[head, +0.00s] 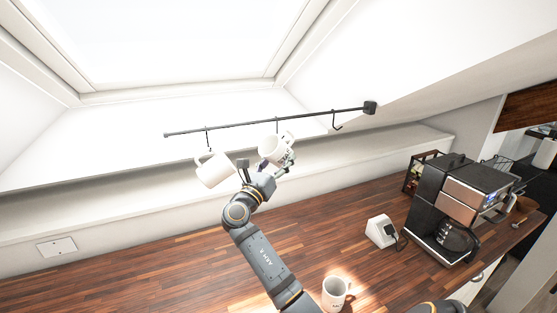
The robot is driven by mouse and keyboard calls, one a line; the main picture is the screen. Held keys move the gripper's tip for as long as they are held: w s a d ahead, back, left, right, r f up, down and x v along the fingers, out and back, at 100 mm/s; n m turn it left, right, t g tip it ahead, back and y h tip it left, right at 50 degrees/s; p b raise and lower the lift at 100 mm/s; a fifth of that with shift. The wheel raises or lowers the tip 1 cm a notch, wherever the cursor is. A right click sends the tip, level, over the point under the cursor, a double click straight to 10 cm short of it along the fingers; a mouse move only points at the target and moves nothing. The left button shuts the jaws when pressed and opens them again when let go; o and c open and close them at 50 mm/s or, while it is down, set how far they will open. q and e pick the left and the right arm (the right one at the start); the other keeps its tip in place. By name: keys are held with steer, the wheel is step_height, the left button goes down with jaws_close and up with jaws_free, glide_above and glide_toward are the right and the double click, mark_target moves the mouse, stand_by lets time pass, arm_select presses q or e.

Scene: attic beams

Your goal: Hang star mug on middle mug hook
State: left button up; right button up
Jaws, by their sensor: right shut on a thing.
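A dark rail (300,120) with hooks runs along the slanted white wall. A white mug (274,148) is at the middle hook (277,125), tilted, with my right gripper (284,162) shut on it from below right. Its handle is near the hook; I cannot tell whether the hook passes through it. No star can be made out on it at this size, but it is the mug in my grip. Another white mug (213,170) is at the left hook (208,137), tilted. The right hook (337,122) is empty. My left gripper is not in view.
A third white mug (335,293) stands on the wooden counter (180,270) near the front. A coffee machine (462,205) and a small white socket block (381,231) are at the right. A white ledge (70,217) runs behind the counter, whose left part is clear.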

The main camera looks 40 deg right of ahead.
steer(key=shift+w, duration=0.1)
stand_by(0.6)
steer(key=shift+w+d, duration=0.15)
steer(key=shift+w, duration=0.2)
steer(key=shift+p, duration=0.3)
steer(key=shift+w+d, duration=0.1)
steer(key=shift+w, duration=0.25)
stand_by(0.4)
steer(key=shift+w+d+f+b, duration=0.1)
steer(key=shift+w+f+b, duration=0.1)
steer(key=shift+f+b, duration=0.2)
steer(key=shift+w+d+f+b, duration=0.1)
steer(key=shift+w+f+b, duration=0.15)
steer(key=shift+f, duration=0.25)
